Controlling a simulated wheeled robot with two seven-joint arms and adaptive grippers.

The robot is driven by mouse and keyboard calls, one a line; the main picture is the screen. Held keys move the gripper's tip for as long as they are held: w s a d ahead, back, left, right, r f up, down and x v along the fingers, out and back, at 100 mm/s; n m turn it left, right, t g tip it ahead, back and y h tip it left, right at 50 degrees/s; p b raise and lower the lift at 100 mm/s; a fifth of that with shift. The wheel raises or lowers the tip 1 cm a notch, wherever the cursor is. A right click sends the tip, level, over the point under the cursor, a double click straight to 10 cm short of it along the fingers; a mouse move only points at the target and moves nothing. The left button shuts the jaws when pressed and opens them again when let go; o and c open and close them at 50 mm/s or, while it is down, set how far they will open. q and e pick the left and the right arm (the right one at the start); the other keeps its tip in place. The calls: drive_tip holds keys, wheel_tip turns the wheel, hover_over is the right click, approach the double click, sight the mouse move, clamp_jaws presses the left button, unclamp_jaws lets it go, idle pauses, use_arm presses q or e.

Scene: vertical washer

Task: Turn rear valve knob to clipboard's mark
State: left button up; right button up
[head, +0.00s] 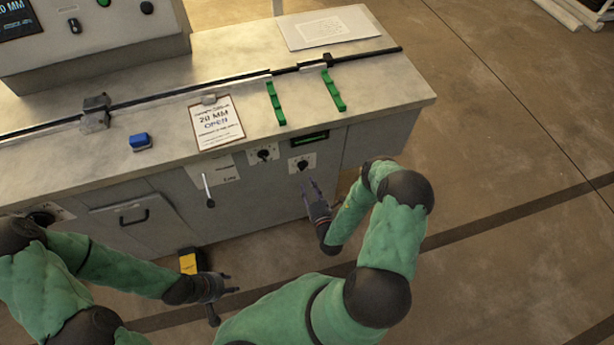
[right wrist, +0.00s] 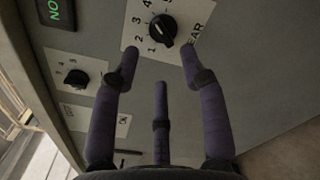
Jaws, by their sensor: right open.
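The rear valve knob (right wrist: 163,29) is black, on a white plate numbered from 1 with partly cut-off lettering ending in "EAR". It also shows on the machine's front in the head view (head: 302,165). I cannot tell its exact setting. My right gripper (right wrist: 160,68) is open and empty just short of the knob, its fingertips on either side below it; in the head view it (head: 310,190) points up at the plate. My left gripper (head: 223,288) is open, low in front of the machine.
A second black knob (right wrist: 76,78) sits beside the rear one. A lever (head: 208,190) sticks out of the front panel. Two green bars (head: 276,103) and a blue block (head: 140,141) are on the worktop. A yellow object (head: 188,262) is near my left gripper.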

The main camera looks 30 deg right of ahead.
drive_tip(key=shift+v, duration=2.25)
drive_tip(key=shift+a, duration=0.1)
